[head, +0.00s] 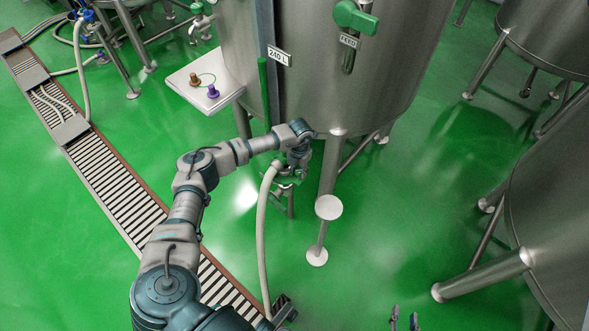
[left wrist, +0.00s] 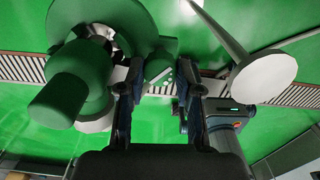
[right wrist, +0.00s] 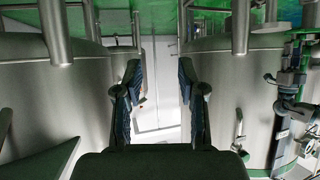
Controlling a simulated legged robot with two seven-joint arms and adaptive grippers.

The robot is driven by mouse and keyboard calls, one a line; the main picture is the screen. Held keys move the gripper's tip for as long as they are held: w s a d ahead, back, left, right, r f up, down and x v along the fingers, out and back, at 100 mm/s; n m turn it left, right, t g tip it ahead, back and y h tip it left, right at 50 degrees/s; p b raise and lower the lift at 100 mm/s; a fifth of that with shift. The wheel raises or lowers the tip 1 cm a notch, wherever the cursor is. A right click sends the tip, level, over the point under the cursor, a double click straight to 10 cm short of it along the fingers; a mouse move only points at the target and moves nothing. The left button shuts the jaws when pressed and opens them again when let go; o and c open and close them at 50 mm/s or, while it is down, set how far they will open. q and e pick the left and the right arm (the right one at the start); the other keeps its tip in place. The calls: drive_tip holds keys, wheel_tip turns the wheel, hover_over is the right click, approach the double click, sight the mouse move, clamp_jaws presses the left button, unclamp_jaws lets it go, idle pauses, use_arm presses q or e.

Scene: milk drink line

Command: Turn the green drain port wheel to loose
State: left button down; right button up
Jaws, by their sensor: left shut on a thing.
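The green drain port wheel (left wrist: 138,22) shows large at the upper left of the left wrist view, with a thick green knob (left wrist: 62,98) beside it. My left gripper (head: 292,172) is low under the tank in the head view, at the drain port. In the left wrist view its two fingers (left wrist: 163,85) stand some way apart, around a green part by the wheel's edge, and are shut on it. The fingers partly hide the grip. My right gripper (right wrist: 160,85) has its fingers wide apart with nothing between them; its tips (head: 404,320) show at the head view's bottom edge.
The steel tank (head: 320,70) stands over the drain port, with a leg (head: 329,165) right of my left gripper. A pale hose (head: 262,235) hangs down beside the port. A floor drain grate (head: 115,195) runs at the left.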

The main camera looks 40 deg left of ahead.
use_arm(q)
drive_tip(key=n+p, duration=0.2)
drive_tip(key=shift+w+r+n, duration=0.15)
drive_tip(key=shift+r+n, duration=0.25)
drive_tip(key=shift+n+p, duration=1.1)
use_arm(e)
drive_tip(key=s+d+f+g+h, duration=0.1)
drive_tip(key=s+d+f+g, duration=0.15)
drive_tip(key=s+g, duration=0.35)
drive_tip(key=s+d+f+g+h, duration=0.2)
drive_tip(key=s+d+g, duration=0.1)
drive_tip(key=s, duration=0.5)
use_arm(q)
drive_tip(key=n+p, duration=0.3)
drive_tip(key=n, duration=0.1)
drive_tip(key=shift+w, duration=0.1)
drive_tip(key=n+p, duration=0.2)
drive_tip(key=n, duration=0.2)
drive_tip(key=shift+f+p, duration=0.1)
drive_tip(key=shift+p, duration=0.3)
drive_tip(key=shift+w+f+n, duration=0.1)
drive_tip(key=shift+n, duration=0.5)
use_arm(e)
wheel_tip(320, 180, down, 18)
drive_tip(key=s+g, duration=0.1)
drive_tip(key=s, duration=0.1)
drive_tip(key=shift+a, duration=0.2)
